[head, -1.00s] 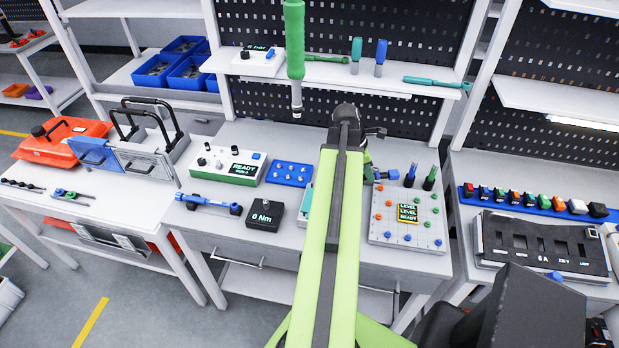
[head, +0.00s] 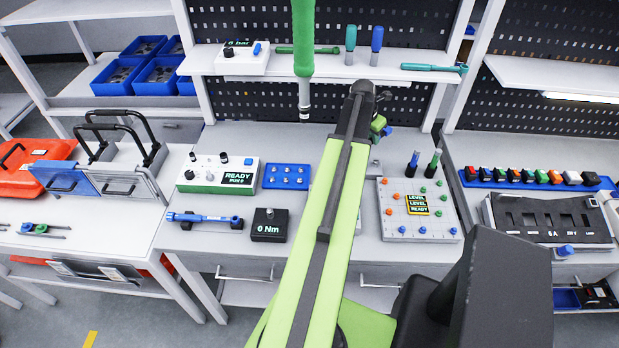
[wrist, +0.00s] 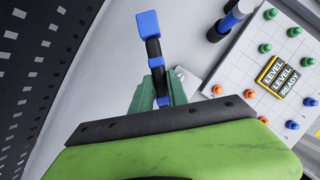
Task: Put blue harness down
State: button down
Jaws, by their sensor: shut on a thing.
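The blue harness (wrist: 150,45) is a short black piece with blue blocks at its ends. In the wrist view it sits between the teal fingertips of my gripper (wrist: 162,88), which is shut on it. One blue end sticks out past the fingers over the pale bench top. In the head view, only a small blue bit of the harness (head: 387,131) shows beside the end of my arm, near the back of the bench. My arm hides most of the gripper there. Whether the harness touches the bench cannot be told.
A grey peg board (head: 390,222) with coloured knobs and a LEVEL READY label stands right of my arm. A READY box (head: 215,174), blue stud plate (head: 287,176) and Nm meter (head: 270,226) lie to the left. A green tool (head: 303,40) hangs above the bench.

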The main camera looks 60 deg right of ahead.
jog(key=w+a+f+b, duration=0.4)
jog(key=w, duration=0.1)
jog(key=w+a+f+b, duration=0.2)
jog(key=w, duration=0.1)
jog(key=shift+w+f+b, duration=0.25)
jog(key=shift+f+b, duration=0.15)
jog(key=shift+w+a+f, duration=0.15)
jog(key=shift+w+a, duration=0.1)
jog(key=shift+w, duration=0.2)
notch_tip(320, 180, down, 4)
jog(key=b, duration=0.4)
jog(key=shift+f+b, duration=0.15)
jog(key=shift+b, duration=0.15)
jog(key=shift+s+r, duration=0.1)
jog(key=shift+r, duration=0.15)
jog(key=shift+f, duration=0.25)
jog(key=c, duration=1.3)
grip_release()
jog(key=shift+r, duration=0.1)
